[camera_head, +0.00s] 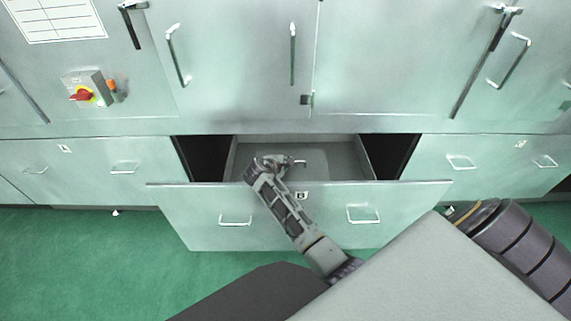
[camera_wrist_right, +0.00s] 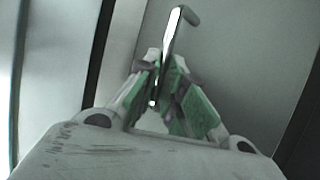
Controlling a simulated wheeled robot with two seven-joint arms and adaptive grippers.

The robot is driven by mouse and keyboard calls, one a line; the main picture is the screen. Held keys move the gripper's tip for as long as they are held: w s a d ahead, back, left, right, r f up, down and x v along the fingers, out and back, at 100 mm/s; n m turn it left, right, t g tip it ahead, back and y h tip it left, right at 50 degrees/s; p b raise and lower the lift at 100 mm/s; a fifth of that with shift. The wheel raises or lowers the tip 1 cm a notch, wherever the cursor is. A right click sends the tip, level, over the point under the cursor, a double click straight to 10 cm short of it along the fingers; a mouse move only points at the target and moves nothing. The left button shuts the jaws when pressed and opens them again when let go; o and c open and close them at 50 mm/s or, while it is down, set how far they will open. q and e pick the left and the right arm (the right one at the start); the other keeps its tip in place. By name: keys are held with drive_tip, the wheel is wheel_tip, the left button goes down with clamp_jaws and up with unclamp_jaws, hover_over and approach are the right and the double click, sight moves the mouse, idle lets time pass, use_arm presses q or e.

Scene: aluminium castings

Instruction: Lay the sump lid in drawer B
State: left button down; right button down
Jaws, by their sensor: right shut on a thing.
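Drawer B (camera_head: 412,198) is pulled open at the centre in the head view, with the B label on its front. My right gripper (camera_head: 283,162) reaches over the drawer front and is inside the drawer opening. It is shut on a thin, bright metal piece with a bent end, which I take for the sump lid (camera_head: 298,161). In the right wrist view the sump lid (camera_wrist_right: 170,50) sticks up between the fingertips of my right gripper (camera_wrist_right: 160,92). A paler patch lies beside it on the drawer floor; I cannot tell what it is. My left gripper is out of view.
Closed drawers flank drawer B on the left (camera_head: 90,170) and right (camera_head: 490,165). Cabinet doors with bar handles (camera_head: 240,60) stand above. A red switch (camera_head: 88,92) is at the left. The visible drawer floor (camera_head: 345,160) looks clear apart from the pale patch.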

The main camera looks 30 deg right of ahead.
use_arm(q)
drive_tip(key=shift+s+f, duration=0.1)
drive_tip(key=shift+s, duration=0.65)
use_arm(e)
drive_tip(key=shift+f, duration=0.1)
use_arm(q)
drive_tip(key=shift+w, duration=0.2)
use_arm(e)
drive_tip(key=shift+f, duration=0.15)
drive_tip(key=shift+f, duration=0.25)
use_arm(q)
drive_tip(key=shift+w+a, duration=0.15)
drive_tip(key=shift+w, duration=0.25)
use_arm(e)
drive_tip(key=c, duration=1.5)
unclamp_jaws()
drive_tip(key=shift+f, duration=0.15)
drive_tip(key=shift+c, duration=0.2)
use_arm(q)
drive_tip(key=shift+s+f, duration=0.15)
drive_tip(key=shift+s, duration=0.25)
